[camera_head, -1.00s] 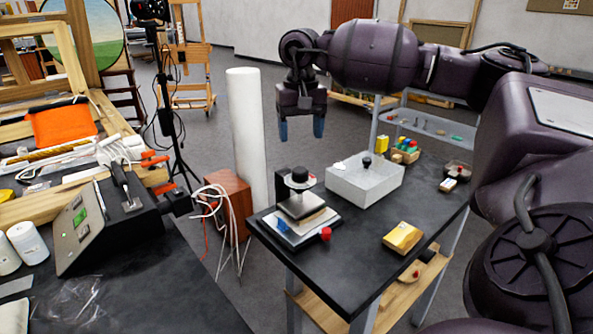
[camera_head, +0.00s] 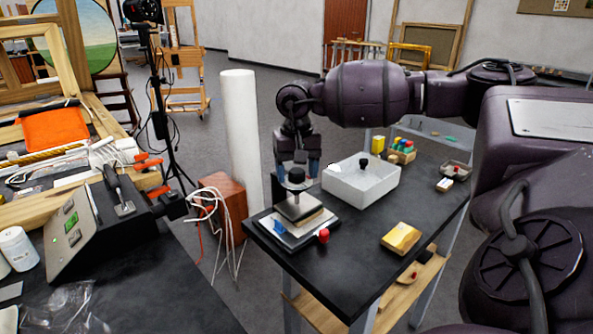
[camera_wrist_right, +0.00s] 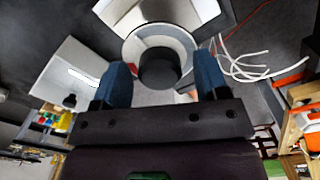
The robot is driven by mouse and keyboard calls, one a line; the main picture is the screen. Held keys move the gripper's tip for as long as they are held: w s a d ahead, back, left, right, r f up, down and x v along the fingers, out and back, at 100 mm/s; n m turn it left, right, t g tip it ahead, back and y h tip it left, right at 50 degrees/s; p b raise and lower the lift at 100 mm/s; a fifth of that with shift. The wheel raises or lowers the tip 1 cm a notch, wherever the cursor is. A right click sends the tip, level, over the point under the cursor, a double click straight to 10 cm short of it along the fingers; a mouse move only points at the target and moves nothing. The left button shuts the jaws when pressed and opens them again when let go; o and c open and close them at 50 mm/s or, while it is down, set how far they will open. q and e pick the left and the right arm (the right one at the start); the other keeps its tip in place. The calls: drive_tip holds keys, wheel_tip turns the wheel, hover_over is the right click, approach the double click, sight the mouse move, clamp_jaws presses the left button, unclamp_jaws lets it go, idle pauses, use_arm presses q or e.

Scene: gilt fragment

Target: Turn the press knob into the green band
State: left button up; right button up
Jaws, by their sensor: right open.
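The press (camera_head: 298,215) stands at the near left corner of the dark table, with its round black knob (camera_head: 296,175) on top. My right gripper (camera_head: 298,170) points down at the knob. In the wrist view its blue fingers (camera_wrist_right: 161,64) are apart, one on each side of the knob, with gaps showing. My left gripper is not in view.
A white box (camera_head: 362,190) with a black knob stands right of the press. A yellow block (camera_head: 400,238) lies at the table's front. A red box (camera_head: 222,203) with loose white cables and a tall white cylinder (camera_head: 241,130) stand left of the table.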

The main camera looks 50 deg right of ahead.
drive_tip(key=c, duration=0.9)
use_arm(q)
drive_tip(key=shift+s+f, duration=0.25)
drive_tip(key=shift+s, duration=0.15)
use_arm(e)
drive_tip(key=shift+c, duration=0.2)
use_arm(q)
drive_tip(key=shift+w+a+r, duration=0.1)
use_arm(e)
drive_tip(key=shift+m, duration=0.3)
